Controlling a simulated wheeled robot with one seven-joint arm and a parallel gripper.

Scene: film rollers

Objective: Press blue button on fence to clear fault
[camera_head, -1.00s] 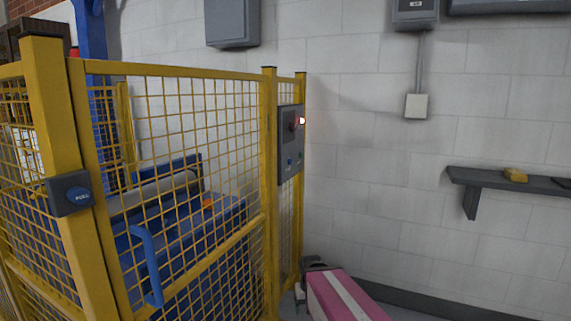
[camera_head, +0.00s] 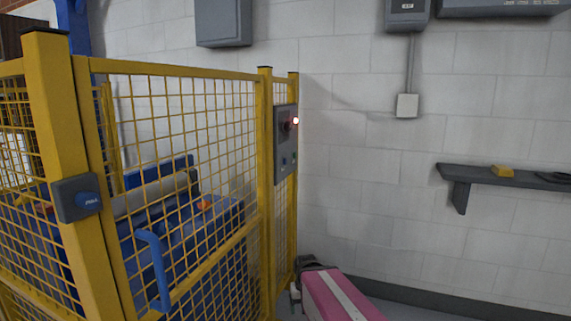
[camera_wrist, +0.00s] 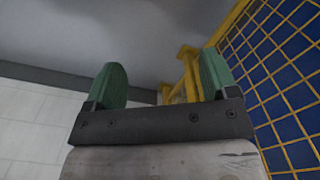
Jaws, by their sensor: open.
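A grey control panel (camera_head: 286,143) is mounted on the yellow mesh fence (camera_head: 185,70), near its far right post. It carries a dark reddish knob at the top, a lit reddish-white lamp (camera_head: 296,121) at its edge and a small blue button (camera_head: 284,162) low down. My gripper (camera_head: 304,284) shows in the head view low beside the fence, below the panel and apart from it; its fingers are hard to make out there. In the wrist view my gripper (camera_wrist: 162,85) is open, with two green fingertips apart and nothing between them.
A blue handle (camera_head: 155,268) sticks out from the mesh. Blue machinery (camera_head: 190,235) stands behind the fence.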

